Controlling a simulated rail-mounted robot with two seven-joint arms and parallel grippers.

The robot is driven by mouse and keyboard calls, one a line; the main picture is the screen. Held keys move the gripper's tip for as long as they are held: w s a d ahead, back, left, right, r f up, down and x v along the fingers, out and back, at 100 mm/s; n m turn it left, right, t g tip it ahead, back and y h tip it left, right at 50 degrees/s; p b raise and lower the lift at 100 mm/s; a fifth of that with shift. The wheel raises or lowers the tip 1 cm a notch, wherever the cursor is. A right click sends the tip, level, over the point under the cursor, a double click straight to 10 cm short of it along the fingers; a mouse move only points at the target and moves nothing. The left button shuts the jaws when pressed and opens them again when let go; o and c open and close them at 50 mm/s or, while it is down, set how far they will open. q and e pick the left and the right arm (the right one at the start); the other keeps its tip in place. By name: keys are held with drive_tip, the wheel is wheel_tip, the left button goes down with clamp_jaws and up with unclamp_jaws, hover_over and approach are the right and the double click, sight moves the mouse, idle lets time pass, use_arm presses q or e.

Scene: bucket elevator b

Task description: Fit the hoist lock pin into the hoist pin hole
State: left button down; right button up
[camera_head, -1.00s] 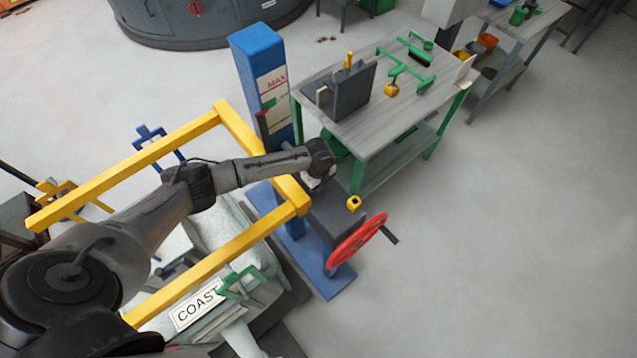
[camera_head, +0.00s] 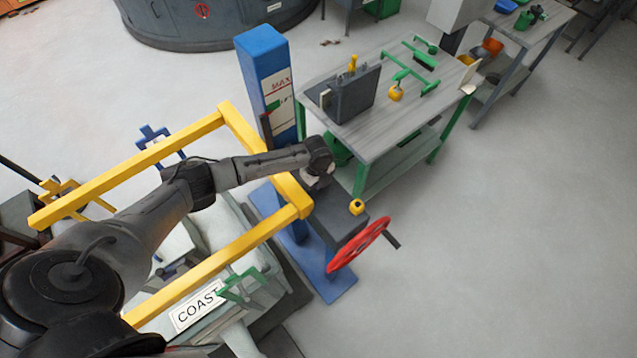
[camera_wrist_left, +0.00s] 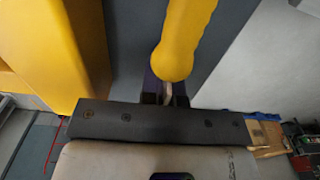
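My left gripper (camera_head: 317,182) is at the front of the bench, by the corner of a yellow frame, its fingers largely hidden in the head view. A yellow knob (camera_head: 357,207) shows just right of it, above a dark grey box. In the left wrist view a yellow rounded handle (camera_wrist_left: 180,45) comes down from the top. Its round end overlaps the tips of my dark fingers (camera_wrist_left: 167,90), with a narrow pale gap between them. I cannot tell whether they grip it, or whether it is the lock pin. The pin hole cannot be made out. My right gripper is not in view.
The yellow frame (camera_head: 175,140) lies close to my left arm and fills the left of the wrist view (camera_wrist_left: 60,50). A blue column (camera_head: 262,70), a red handwheel (camera_head: 358,245) and a bench (camera_head: 430,80) with a dark block (camera_head: 352,95) stand nearby. Floor at right is clear.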

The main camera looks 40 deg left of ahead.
use_arm(q)
drive_tip(key=shift+w+a, duration=0.15)
drive_tip(key=shift+a, duration=0.6)
drive_tip(key=shift+a+b, duration=0.35)
drive_tip(key=shift+a, duration=0.2)
drive_tip(key=c, duration=1.8)
unclamp_jaws()
drive_tip(key=o, duration=0.5)
wheel_tip(320, 180, up, 14)
drive_tip(key=shift+f+b, duration=0.1)
drive_tip(key=shift+b, duration=0.9)
